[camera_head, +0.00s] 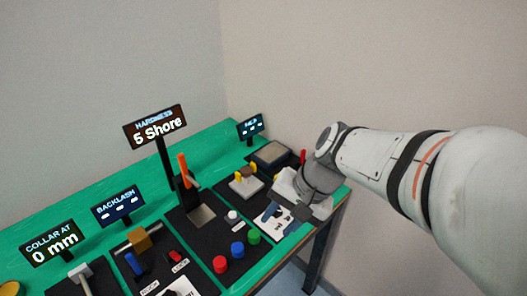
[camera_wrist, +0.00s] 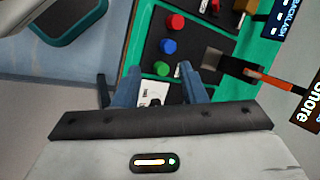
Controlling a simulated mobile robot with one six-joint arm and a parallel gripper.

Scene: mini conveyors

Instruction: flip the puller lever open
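My gripper (camera_head: 277,219) is at the right end of the green bench, over a black panel with a white printed card. In the wrist view, its two blue fingers (camera_wrist: 158,88) stand apart with nothing held between them. No lever is marked as the puller's, so I cannot tell which part it is. An upright orange handle (camera_head: 183,168) stands on a black post near the hardness display; the wrist view also shows this handle (camera_wrist: 268,78). A thin red piece (camera_head: 303,157) stands upright behind my gripper, partly hidden by my arm.
Red (camera_head: 220,264), blue (camera_head: 238,249) and green (camera_head: 253,237) knobs stand left of my gripper. A small fixture with yellow posts (camera_head: 247,178) and a grey-topped block (camera_head: 271,152) are behind it. Displays (camera_head: 155,127) line the back. Floor lies beyond the bench's right edge.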

